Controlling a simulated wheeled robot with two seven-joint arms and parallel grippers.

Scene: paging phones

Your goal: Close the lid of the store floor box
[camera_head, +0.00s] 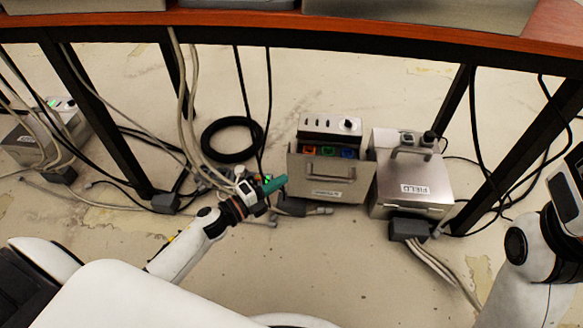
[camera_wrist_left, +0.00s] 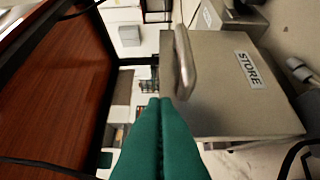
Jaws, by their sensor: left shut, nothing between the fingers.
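The store floor box (camera_head: 330,127) stands on the floor under the table, in the middle of the head view. Its grey lid (camera_head: 310,170) stands raised, its outer face towards me, with coloured sockets showing behind its upper edge. The lid bears a handle and a label, read as STORE in the left wrist view (camera_wrist_left: 225,100). My left gripper (camera_head: 284,182) is just left of the lid, its teal fingers shut and empty. In the wrist view the fingertips (camera_wrist_left: 160,102) are near the handle (camera_wrist_left: 184,62); I cannot tell if they touch. My right gripper is out of view.
A closed box labelled FIELD (camera_head: 407,190) stands close on the right. Another box (camera_head: 40,135) is at far left. Cables and a black coil (camera_head: 232,140) lie on the floor. The table edge (camera_head: 230,27) and dark legs are overhead and around.

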